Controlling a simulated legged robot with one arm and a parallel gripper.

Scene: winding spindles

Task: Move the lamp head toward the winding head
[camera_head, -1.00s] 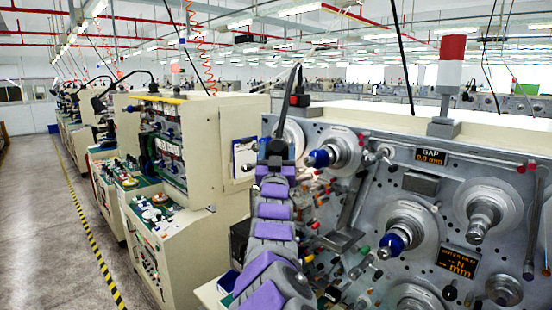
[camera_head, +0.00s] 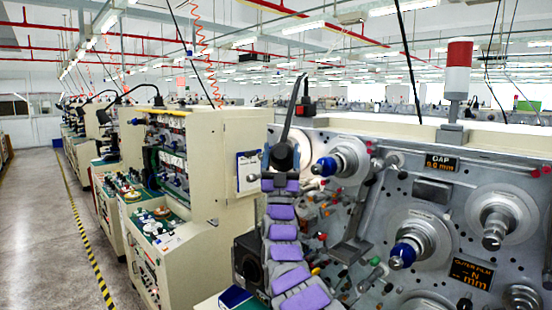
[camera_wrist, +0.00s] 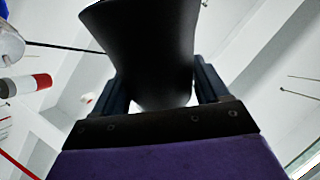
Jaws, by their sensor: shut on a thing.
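The black lamp head (camera_wrist: 150,45) fills the upper middle of the wrist view. My gripper (camera_wrist: 163,82) has a dark finger on each side of it and is shut on it. In the head view the lamp head (camera_head: 284,155) shows as a dark shape at the top of my purple and grey arm, with a dark lamp neck (camera_head: 292,110) rising above it. The winding head, a grey panel with several spindles (camera_head: 412,240), stands to the right of my gripper. The nearest blue-tipped spindle (camera_head: 340,160) is just right of the lamp head. My arm hides part of the panel.
A cream machine cabinet (camera_head: 225,150) with a clipboard (camera_head: 249,170) stands left of my arm. A red and white signal light (camera_head: 458,70) stands on the right machine. A grey aisle (camera_head: 35,230) with a yellow-black floor line is clear at far left.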

